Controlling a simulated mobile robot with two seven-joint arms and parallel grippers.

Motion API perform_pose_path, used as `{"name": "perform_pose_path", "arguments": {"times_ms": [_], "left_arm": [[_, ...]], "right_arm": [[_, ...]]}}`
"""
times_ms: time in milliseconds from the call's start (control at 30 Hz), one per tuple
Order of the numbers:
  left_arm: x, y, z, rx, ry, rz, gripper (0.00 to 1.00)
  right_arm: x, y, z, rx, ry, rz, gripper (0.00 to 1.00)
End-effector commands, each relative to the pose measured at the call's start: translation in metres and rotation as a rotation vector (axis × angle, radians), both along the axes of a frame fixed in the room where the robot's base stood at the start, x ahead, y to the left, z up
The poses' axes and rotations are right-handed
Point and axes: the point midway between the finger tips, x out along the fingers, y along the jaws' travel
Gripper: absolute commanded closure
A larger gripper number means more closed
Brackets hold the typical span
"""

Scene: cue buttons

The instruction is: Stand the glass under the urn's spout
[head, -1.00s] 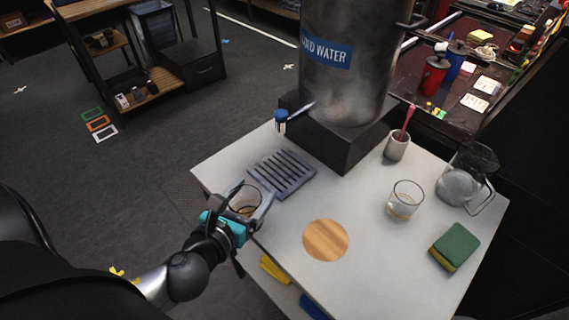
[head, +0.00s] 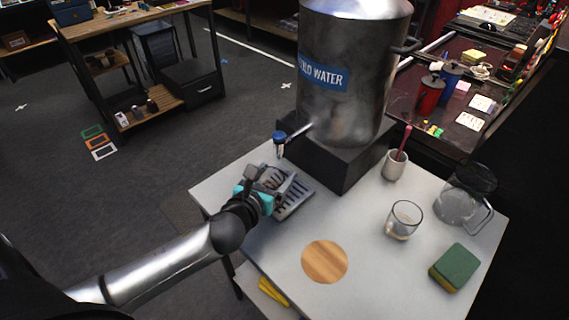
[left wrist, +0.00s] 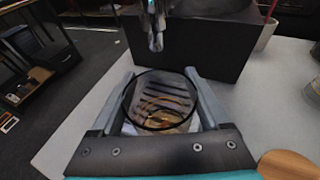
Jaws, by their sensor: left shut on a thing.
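The steel urn (head: 345,110) marked "COLD WATER" stands on a dark block (head: 345,163). Its blue-handled spout (head: 280,141) points out over a slotted grey drip tray (head: 291,204). My left gripper (head: 274,178) is at the tray, just in front of and below the spout. In the left wrist view its fingers (left wrist: 160,105) are shut on a clear glass (left wrist: 159,112), which looks upright with its round rim up. The tray's slots show through the glass, and the spout (left wrist: 155,38) is just beyond the rim. Whether the glass touches the tray I cannot tell. My right gripper is out of view.
A second glass (head: 403,221), a pitcher (head: 458,203), a cup with a pink-handled tool (head: 395,166) and a green sponge (head: 455,268) stand on the right of the white table (head: 380,270). A round wooden coaster (head: 325,262) lies at the front.

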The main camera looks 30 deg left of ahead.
Motion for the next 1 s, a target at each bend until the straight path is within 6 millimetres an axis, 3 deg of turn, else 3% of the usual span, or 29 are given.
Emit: {"name": "perform_pose_path", "arguments": {"times_ms": [633, 800, 1000], "left_arm": [[0.056, 0.003, 0.000, -0.001, -0.002, -0.001, 0.98], [0.055, 0.003, -0.015, -0.003, 0.002, 0.000, 0.98], [0.055, 0.003, -0.015, -0.001, 0.000, -0.002, 0.98]], "right_arm": [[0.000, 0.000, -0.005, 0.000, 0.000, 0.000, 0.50], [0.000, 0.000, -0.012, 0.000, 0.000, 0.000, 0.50], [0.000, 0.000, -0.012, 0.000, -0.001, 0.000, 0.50]]}}
